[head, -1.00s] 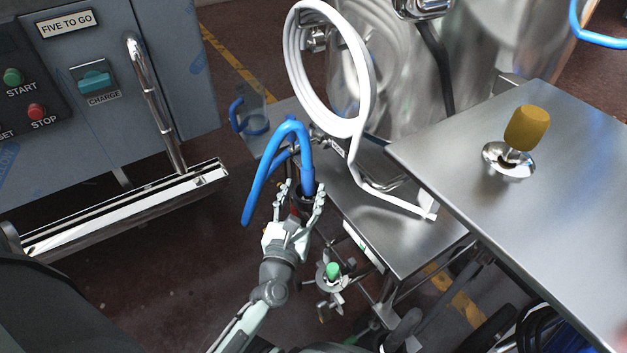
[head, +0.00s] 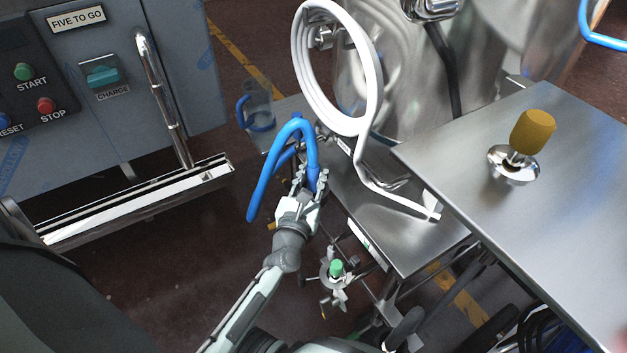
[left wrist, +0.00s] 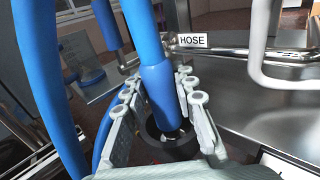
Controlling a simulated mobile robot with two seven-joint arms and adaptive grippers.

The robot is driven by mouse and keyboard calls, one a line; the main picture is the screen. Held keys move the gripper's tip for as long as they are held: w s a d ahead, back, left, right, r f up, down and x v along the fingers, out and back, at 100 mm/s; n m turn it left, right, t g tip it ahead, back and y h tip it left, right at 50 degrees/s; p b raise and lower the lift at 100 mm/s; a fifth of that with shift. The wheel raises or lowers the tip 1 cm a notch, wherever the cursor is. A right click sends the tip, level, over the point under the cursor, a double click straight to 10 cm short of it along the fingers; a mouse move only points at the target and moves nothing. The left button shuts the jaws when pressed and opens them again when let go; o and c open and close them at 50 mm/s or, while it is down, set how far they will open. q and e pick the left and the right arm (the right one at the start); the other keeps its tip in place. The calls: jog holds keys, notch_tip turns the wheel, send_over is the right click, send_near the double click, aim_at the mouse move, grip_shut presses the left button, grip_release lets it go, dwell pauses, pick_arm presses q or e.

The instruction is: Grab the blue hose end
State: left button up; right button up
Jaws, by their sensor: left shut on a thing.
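The blue hose (head: 263,178) arches up and over beside the steel bench, with one leg hanging down on the left. Its thicker blue end (left wrist: 162,95) points down between the fingers of my left gripper (head: 311,180). That gripper is shut on the hose end, and the fingers show on both sides of it in the left wrist view (left wrist: 165,115). A dark ring shows below the blue end. A label reading HOSE (left wrist: 193,41) is on a metal bar behind it. My right gripper is not in view.
A white coiled hose (head: 370,85) hangs over the steel bench (head: 400,240). A clear jug with a blue handle (head: 258,108) stands behind. A steel table with a yellow-knobbed part (head: 533,130) is at right. A control cabinet (head: 165,75) stands at left.

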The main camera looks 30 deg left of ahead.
pick_arm(q)
grip_shut()
jog(key=shift+r, duration=0.1)
